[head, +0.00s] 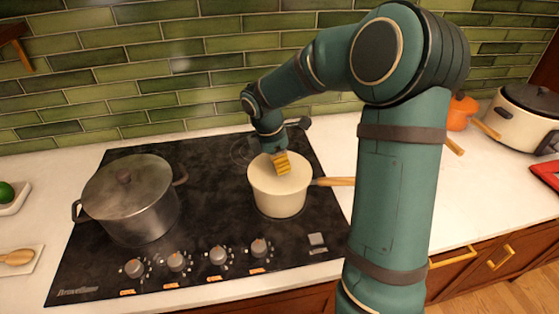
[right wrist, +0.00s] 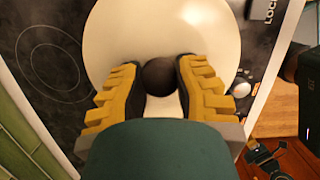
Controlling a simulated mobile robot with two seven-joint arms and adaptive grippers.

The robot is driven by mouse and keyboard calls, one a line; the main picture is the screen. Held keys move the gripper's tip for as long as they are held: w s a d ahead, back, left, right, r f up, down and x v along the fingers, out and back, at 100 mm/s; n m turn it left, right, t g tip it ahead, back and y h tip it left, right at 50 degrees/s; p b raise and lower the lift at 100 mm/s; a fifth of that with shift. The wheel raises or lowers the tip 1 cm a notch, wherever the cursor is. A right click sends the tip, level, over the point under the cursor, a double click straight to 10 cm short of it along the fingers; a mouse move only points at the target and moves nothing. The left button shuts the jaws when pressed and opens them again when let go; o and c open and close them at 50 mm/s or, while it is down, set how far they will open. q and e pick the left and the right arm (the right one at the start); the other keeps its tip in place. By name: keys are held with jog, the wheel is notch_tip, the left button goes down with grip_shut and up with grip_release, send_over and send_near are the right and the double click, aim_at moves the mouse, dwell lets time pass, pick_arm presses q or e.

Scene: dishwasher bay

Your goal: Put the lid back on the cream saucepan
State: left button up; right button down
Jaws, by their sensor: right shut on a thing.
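The cream saucepan (head: 278,202) stands on the right side of the black cooktop, its wooden handle pointing right. Its cream lid (head: 262,175) lies over the pan's mouth and looks about level; I cannot tell if it is fully seated on the rim. My right gripper (head: 281,163) is above the lid, shut on its dark round knob. In the right wrist view the knob (right wrist: 160,77) sits between the yellow fingers, with the pale lid (right wrist: 150,30) beneath. A small dark shape at lower right there looks like my left gripper (right wrist: 265,158); its jaws are unclear.
A grey lidded pot (head: 130,200) stands on the cooktop's left side. Control knobs (head: 218,256) line the front edge. An orange pot (head: 460,112) and a cream slow cooker (head: 522,118) stand on the right counter. The tiled wall (head: 200,60) is behind.

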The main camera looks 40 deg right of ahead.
dwell(0.4)
jog(key=shift+c, duration=1)
grip_release()
jog(key=shift+d+p+v, duration=0.15)
jog(key=shift+p+v, duration=0.5)
jog(key=shift+v, duration=0.05)
jog(key=shift+d+p+v, duration=0.1)
jog(key=shift+p+v, duration=0.55)
jog(key=shift+v, duration=0.05)
jog(key=shift+d+p+v, duration=0.2)
jog(key=shift+p+v, duration=0.75)
jog(key=shift+v, duration=0.1)
jog(key=shift+d+p+v, duration=0.2)
jog(key=shift+p+v, duration=0.75)
jog(key=shift+v, duration=0.15)
jog(key=shift+s, duration=0.3)
